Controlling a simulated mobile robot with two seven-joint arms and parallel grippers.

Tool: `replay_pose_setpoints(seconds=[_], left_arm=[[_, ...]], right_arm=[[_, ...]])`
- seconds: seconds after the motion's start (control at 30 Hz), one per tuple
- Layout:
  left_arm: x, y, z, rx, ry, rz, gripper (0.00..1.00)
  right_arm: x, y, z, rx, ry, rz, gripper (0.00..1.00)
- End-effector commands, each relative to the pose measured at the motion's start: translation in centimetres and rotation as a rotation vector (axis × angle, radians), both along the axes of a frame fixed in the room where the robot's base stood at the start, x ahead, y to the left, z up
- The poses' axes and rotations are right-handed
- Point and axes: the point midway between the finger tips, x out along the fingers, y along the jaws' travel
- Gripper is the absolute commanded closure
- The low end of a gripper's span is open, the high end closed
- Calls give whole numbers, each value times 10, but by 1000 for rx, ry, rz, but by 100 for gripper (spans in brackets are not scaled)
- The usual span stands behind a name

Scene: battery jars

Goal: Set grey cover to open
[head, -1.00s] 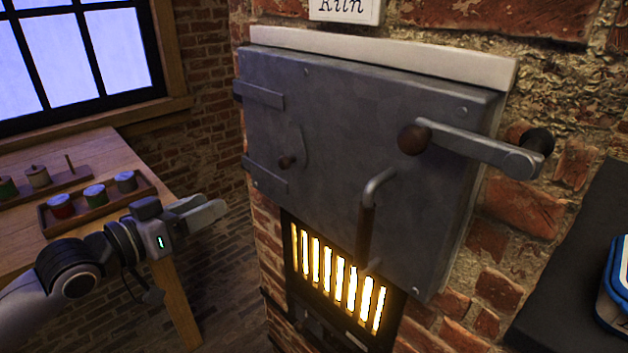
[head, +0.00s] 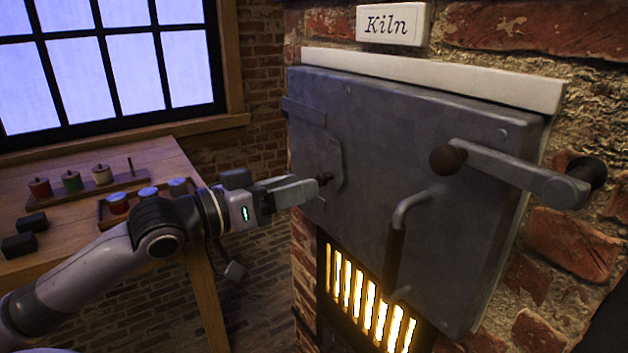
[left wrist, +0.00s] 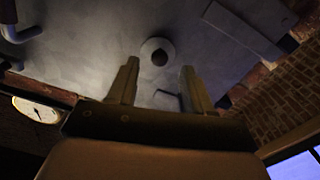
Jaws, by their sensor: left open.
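The grey cover (head: 335,160) is a small flat plate on the kiln door (head: 400,130), with a dark round knob (head: 325,178). My left gripper (head: 316,187) is open, with its fingertips close to the knob in the head view. In the left wrist view the knob (left wrist: 160,58) shows in front of a pale round patch, between and just beyond the two open fingers (left wrist: 159,68). The gripper holds nothing. I cannot tell whether a finger touches the knob. The fingers hide part of the cover's lower left in the head view. My right gripper is out of view.
A vertical door handle (head: 396,245) and a long latch lever (head: 510,175) with a brown ball stand out from the door. Glowing grate bars (head: 370,300) are below. A wooden table (head: 90,240) with small jars stands left. A wall clock (left wrist: 36,110) shows in the wrist view.

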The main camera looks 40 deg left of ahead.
Motion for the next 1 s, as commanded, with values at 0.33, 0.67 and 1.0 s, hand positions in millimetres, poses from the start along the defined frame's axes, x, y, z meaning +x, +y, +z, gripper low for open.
replay_pose_setpoints(seconds=[0.33, 0.67, 1.0], left_arm=[[25, -10, 1, -2, -2, 2, 50], [37, -16, 0, 1, 1, 0, 50], [37, -16, 0, 2, 0, 0, 69]], right_arm=[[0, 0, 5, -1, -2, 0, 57], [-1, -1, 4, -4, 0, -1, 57], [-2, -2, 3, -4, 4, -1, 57]])
